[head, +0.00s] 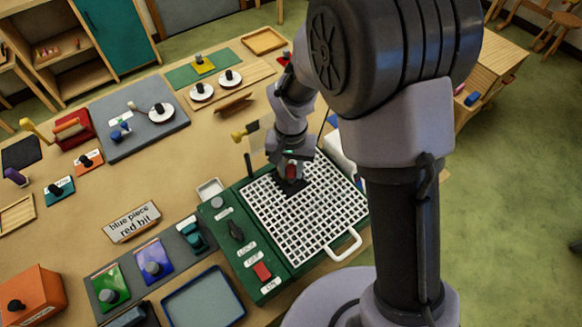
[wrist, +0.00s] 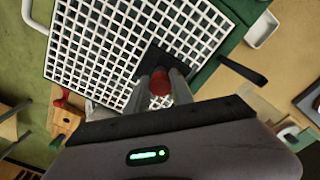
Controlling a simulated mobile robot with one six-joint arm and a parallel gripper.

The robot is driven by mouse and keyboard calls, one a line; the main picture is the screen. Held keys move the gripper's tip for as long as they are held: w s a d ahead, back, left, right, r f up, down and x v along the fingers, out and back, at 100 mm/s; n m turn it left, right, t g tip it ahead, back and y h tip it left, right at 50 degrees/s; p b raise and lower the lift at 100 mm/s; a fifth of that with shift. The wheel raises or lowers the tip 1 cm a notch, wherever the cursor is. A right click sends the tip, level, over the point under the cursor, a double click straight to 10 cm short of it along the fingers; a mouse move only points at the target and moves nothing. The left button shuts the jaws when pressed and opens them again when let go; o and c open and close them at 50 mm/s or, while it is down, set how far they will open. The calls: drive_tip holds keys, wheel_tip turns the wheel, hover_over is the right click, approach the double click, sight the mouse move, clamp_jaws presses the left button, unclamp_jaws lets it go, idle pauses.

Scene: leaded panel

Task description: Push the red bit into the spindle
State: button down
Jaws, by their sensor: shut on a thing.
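The red bit (wrist: 160,82) is between the two fingers of my gripper (wrist: 162,92) in the wrist view. In the head view my gripper (head: 291,178) points down over the white grid of the green machine, with red (head: 292,170) showing at its fingers. The gripper is shut on the red bit. A dark flat piece (wrist: 153,60) lies on the grid just beyond the fingers; it also shows below the gripper in the head view (head: 289,188). I cannot make out the spindle, and I cannot tell whether the bit touches it.
The green machine (head: 222,229) has a dark knob, a red switch (head: 262,271) and a white handle (head: 343,246). A blue-lined tray (head: 203,298) and coloured blocks stand to the left. A black-handled tool (wrist: 243,71) lies beside the grid.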

sight(291, 169)
drive_tip(key=shift+f, duration=0.3)
drive_tip(key=c, duration=1)
unclamp_jaws()
drive_tip(key=shift+c, duration=0.2)
drive_tip(key=shift+r, duration=0.1)
wheel_tip(291, 169, up, 17)
drive_tip(key=p, duration=0.3)
drive_tip(key=shift+r, duration=0.15)
